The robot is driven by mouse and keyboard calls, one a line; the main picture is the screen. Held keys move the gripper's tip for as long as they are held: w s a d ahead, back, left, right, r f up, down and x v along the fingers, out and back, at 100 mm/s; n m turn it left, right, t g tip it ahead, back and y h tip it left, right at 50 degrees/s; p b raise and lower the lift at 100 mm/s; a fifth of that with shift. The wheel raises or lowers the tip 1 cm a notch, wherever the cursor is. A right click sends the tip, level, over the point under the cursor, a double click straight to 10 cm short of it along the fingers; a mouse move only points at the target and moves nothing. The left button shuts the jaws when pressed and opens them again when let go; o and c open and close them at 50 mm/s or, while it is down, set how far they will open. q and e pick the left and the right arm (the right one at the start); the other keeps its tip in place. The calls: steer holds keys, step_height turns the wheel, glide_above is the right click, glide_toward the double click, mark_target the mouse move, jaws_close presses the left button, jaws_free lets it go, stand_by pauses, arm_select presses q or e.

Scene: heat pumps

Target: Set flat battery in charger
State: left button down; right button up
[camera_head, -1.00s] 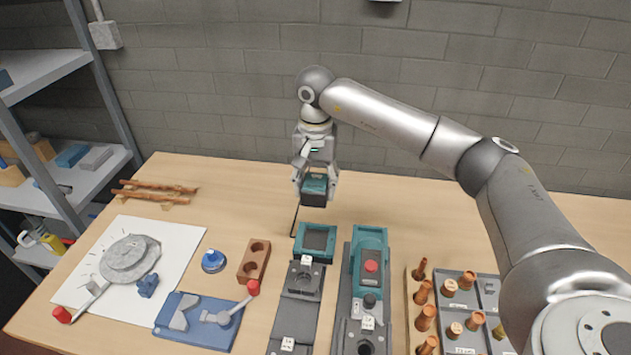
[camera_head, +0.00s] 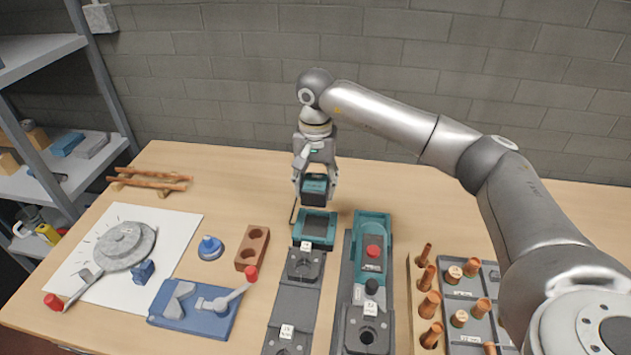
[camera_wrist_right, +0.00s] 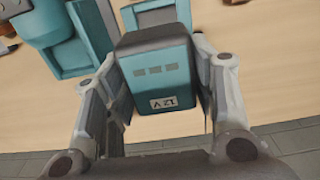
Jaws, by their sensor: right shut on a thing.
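My right gripper (camera_head: 316,190) is shut on a dark battery with a teal band (camera_head: 315,188). In the right wrist view the battery (camera_wrist_right: 160,75) sits between both fingers, with a "12 V" label and small grey marks on its teal face. The gripper holds it above the table, just behind an empty teal square cradle (camera_head: 333,228) at the far end of a long dark unit, which looks like the charger. The cradle shows past the battery in the wrist view (camera_wrist_right: 130,17). The battery is apart from the cradle. My left gripper is not in view.
Right of the cradle stands a teal and grey unit (camera_head: 373,225) with a red button. Further right is a tray of copper-coloured pieces (camera_head: 465,295). At left are a brown two-hole block (camera_head: 253,248), a blue lever fixture (camera_head: 190,310) and a white sheet (camera_head: 175,228). The table behind is clear.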

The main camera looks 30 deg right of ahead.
steer(key=shift+f+b, duration=2.45)
steer(key=shift+f, duration=1.05)
steer(key=shift+w, duration=0.1)
steer(key=shift+f+b, duration=1.6)
steer(key=shift+f, duration=0.3)
steer(key=o, duration=1.4)
steer(key=shift+c, duration=0.2)
step_height(320, 180, up, 12)
steer(key=shift+r, duration=0.1)
